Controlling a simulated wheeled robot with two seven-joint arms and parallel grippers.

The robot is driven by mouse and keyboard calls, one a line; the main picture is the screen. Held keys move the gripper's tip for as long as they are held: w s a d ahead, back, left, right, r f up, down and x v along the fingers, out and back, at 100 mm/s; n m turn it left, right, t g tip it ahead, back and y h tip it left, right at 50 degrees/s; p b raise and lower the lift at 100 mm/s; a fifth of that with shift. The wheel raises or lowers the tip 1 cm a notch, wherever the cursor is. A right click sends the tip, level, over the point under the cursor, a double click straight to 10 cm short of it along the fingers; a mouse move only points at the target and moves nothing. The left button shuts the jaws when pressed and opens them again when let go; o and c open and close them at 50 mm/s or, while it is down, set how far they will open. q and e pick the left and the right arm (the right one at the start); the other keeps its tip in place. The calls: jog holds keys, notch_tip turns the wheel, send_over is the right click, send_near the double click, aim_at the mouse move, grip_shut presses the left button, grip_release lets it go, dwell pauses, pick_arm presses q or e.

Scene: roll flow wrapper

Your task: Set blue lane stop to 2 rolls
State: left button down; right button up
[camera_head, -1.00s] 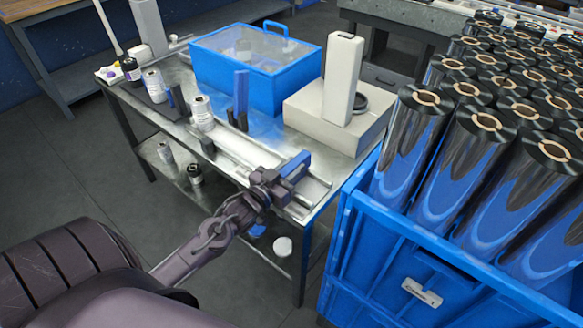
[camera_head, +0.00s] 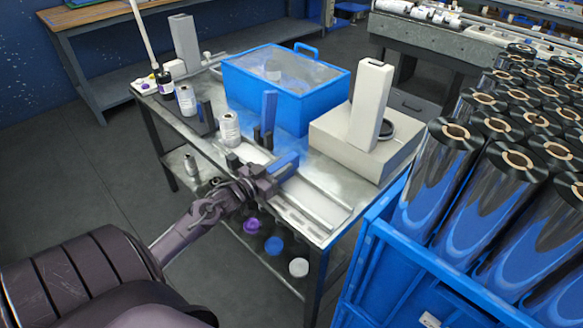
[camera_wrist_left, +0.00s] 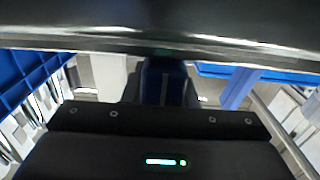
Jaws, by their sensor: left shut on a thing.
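My left gripper (camera_head: 264,182) is over the near edge of the metal table, shut on a blue stop block (camera_head: 286,163) at the slotted rail (camera_head: 298,213). The block also shows between the fingers in the left wrist view (camera_wrist_left: 163,82). A blue upright post (camera_head: 268,110) with a dark foot stands just beyond it, apart from my gripper; it also shows in the left wrist view (camera_wrist_left: 240,88). A white labelled roll (camera_head: 230,130) stands left of the post, and another roll (camera_head: 187,101) stands farther left. How the block seats on the rail is hidden. My right gripper is not in view.
A blue lidded box (camera_head: 252,92) and a pale machine with a tall white column (camera_head: 369,105) stand at the table's back. A blue crate (camera_head: 390,265) of tall dark rolls (camera_head: 440,170) is close on the right. Several capped items sit on the lower shelf.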

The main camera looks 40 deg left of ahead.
pick_arm(q)
jog(key=shift+a+r, duration=0.1)
jog(key=shift+a, duration=0.1)
jog(key=c, duration=1.5)
grip_release()
jog(key=o, duration=0.3)
jog(key=shift+a, duration=0.15)
jog(key=shift+o, duration=0.2)
jog(key=s, duration=0.6)
jog(key=shift+s+a, duration=0.15)
jog(key=shift+s, duration=0.25)
jog(key=shift+s+a, duration=0.1)
jog(key=shift+s, duration=0.35)
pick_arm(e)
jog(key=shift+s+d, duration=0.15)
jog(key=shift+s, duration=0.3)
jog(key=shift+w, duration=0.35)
